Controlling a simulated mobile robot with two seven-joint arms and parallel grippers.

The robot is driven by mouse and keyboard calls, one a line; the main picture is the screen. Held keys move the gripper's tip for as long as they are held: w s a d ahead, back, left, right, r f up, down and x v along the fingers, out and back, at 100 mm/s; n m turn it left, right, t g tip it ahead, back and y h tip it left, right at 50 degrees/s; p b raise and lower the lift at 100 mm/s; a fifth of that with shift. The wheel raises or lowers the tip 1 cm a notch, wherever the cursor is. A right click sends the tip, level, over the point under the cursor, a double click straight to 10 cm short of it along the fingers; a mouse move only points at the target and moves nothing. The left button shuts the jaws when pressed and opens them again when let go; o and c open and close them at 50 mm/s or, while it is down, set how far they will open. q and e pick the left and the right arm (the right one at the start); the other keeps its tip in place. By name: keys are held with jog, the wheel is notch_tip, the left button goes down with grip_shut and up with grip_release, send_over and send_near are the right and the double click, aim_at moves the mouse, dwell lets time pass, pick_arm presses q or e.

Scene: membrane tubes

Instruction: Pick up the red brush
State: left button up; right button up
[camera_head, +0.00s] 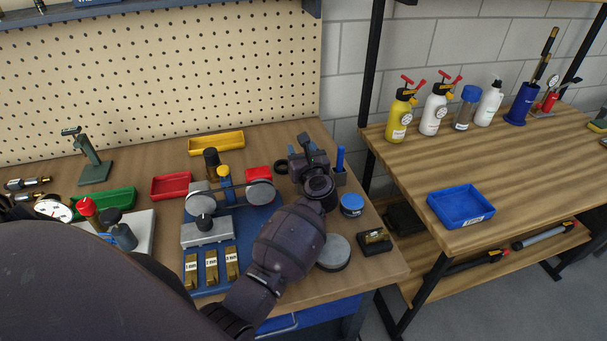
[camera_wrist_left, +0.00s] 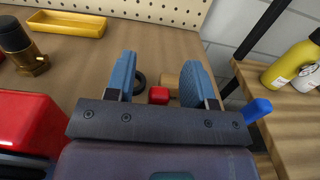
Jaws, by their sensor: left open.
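My left gripper (camera_head: 309,150) is over the right part of the workbench, and its open fingers show in the left wrist view (camera_wrist_left: 158,70). Between the fingers in that view is a small red piece (camera_wrist_left: 158,95) beside a tan, wood-like piece. This may be the red brush, but I see too little of it to be sure. It stands apart from both fingers in the picture. In the head view my gripper hides that spot. My right gripper is not in view.
A blue upright handle (camera_head: 340,158) stands just right of my gripper, with a blue-lidded tin (camera_head: 352,205) nearer. A black ring (camera_head: 280,167) and a red box (camera_head: 259,173) lie left. A yellow tray (camera_head: 216,143) is behind. The pegboard (camera_head: 160,70) bounds the back.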

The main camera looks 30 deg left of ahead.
pick_arm(q)
jog(key=shift+w+a, duration=0.1)
jog(key=shift+a, duration=0.05)
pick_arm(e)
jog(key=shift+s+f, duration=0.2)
pick_arm(q)
jog(key=shift+c, duration=0.7)
grip_shut()
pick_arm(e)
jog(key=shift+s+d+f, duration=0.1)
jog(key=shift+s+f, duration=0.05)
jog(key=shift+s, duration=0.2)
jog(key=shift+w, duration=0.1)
